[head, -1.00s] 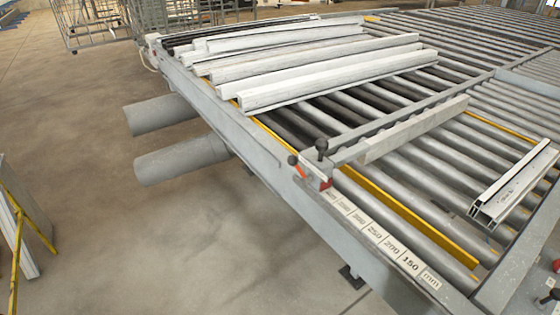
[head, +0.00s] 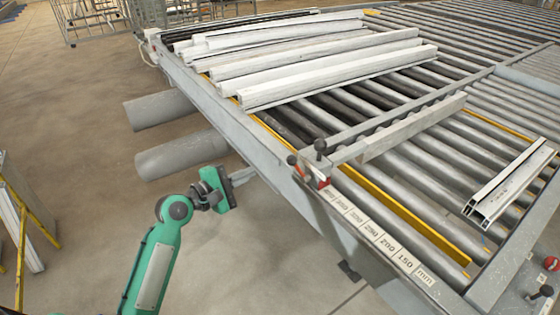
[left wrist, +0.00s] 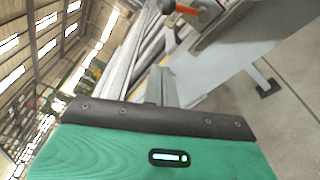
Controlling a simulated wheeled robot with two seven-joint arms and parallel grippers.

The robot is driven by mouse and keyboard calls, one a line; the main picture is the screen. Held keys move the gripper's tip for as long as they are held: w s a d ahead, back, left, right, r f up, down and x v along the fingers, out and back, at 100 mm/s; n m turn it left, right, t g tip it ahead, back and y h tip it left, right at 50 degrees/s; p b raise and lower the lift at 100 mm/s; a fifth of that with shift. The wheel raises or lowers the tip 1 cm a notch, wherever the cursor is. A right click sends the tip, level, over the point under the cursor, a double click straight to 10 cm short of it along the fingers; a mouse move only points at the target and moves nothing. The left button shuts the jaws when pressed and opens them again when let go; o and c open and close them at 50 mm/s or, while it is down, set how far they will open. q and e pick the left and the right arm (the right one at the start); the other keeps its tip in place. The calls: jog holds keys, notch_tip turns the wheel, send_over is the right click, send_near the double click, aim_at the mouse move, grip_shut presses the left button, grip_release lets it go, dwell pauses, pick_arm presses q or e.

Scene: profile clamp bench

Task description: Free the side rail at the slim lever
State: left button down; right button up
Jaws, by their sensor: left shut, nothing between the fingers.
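The side rail (head: 410,130) is a pale grey bar lying across the rollers. I cannot tell for sure which is the slim lever. The orange-tipped lever also shows at the top of the left wrist view (left wrist: 188,8). My left gripper (head: 250,174) is shut and empty, outside the frame, left of and a little below the lever, apart from it. My right gripper is out of view.
White profiles (head: 330,75) lie on the rollers at the back. A short profile (head: 510,180) lies at the right. A scale strip (head: 385,240) and a yellow strip (head: 400,215) run along the near side. Two grey cylinders (head: 185,155) jut out left. The floor there is clear.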

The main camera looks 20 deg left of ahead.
aim_at(298, 169)
pick_arm(q)
jog(key=shift+r, duration=0.15)
jog(key=w+d+r+p, duration=0.1)
jog(key=w+d+p, duration=0.4)
jog(key=w+d, duration=0.1)
jog(key=shift+d, duration=0.7)
jog(key=shift+s, duration=0.1)
